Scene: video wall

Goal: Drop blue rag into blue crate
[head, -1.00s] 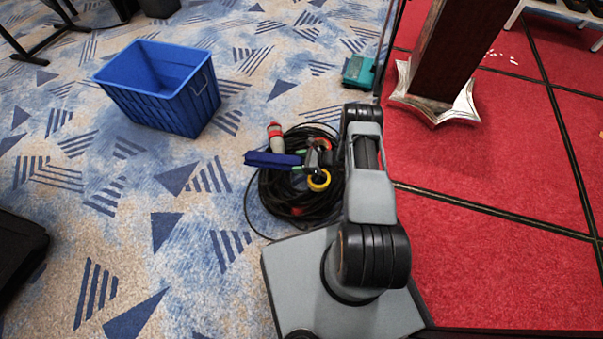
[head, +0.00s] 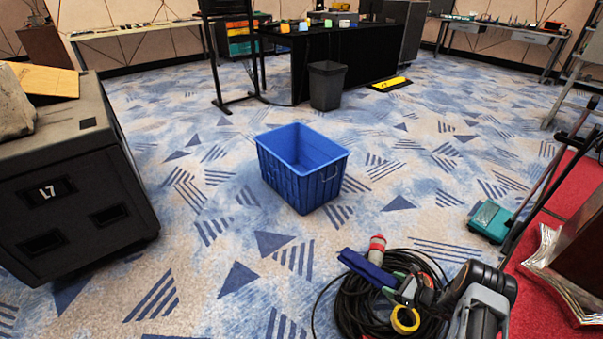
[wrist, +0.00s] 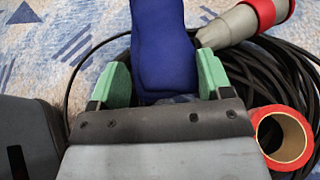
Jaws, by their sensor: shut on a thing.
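The blue rag (head: 367,268) is held in my gripper (head: 391,287), above the left side of a coil of black cable. In the wrist view the rag (wrist: 162,48) sticks out beyond the green fingertips of my gripper (wrist: 157,78), which are shut on it. The blue crate (head: 318,187) stands upright on the patterned carpet, farther away and to the left of my gripper. The visible part of its inside looks empty.
The black cable coil (head: 358,311) has a red-and-grey plug (head: 376,250) and a yellow tape roll (head: 405,320). A dark case (head: 70,185) stands at left. A teal sweeper (head: 490,221) and a ladder are at right. Carpet between coil and crate is clear.

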